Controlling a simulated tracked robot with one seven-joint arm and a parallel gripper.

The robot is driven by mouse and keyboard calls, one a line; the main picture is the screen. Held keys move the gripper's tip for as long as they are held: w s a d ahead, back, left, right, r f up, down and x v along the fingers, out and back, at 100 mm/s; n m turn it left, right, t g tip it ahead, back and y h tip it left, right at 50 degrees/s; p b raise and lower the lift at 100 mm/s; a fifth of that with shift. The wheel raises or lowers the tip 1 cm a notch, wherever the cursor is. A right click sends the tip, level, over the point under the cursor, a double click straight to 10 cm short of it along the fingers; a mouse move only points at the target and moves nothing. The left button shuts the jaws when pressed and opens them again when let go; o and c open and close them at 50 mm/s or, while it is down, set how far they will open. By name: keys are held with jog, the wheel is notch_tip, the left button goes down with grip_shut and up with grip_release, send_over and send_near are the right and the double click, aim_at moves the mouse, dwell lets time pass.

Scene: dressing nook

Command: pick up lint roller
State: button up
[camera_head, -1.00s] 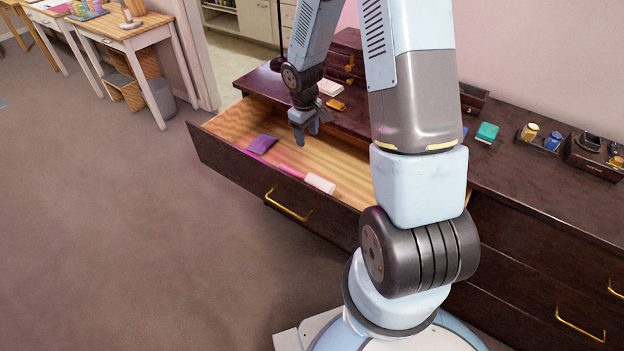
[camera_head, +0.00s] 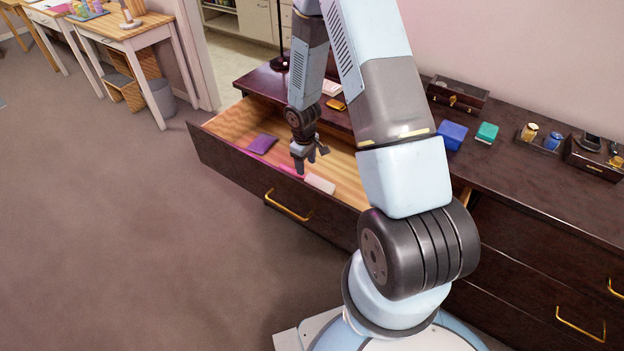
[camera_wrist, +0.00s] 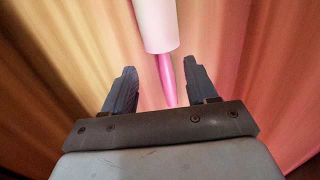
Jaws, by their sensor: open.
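The lint roller has a white roll and a pink handle and lies in the open drawer (camera_head: 232,166). In the head view, the lint roller (camera_head: 320,184) shows its white end, and part of its handle is hidden behind my gripper. My gripper (camera_head: 311,166) is open and points down into the drawer over the handle. In the wrist view, the lint roller (camera_wrist: 157,26) has its white roll at the top, with the pink handle running down between the open fingers of my gripper (camera_wrist: 155,85). Nothing is held. I cannot tell whether the fingers touch the handle.
A purple pouch (camera_head: 262,144) lies in the drawer, left of my gripper. The dark dresser top carries a blue box (camera_head: 452,135), a teal box (camera_head: 487,132) and a wooden case (camera_head: 458,95). The drawer's front wall stands close to the roller.

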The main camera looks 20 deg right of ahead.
aim_at(305, 176)
jog(key=shift+w+a+f, duration=0.1)
jog(key=shift+f, duration=1.3)
jog(key=shift+w+a+f, duration=0.1)
jog(key=shift+f, duration=1.25)
jog(key=shift+c, duration=0.2)
grip_shut()
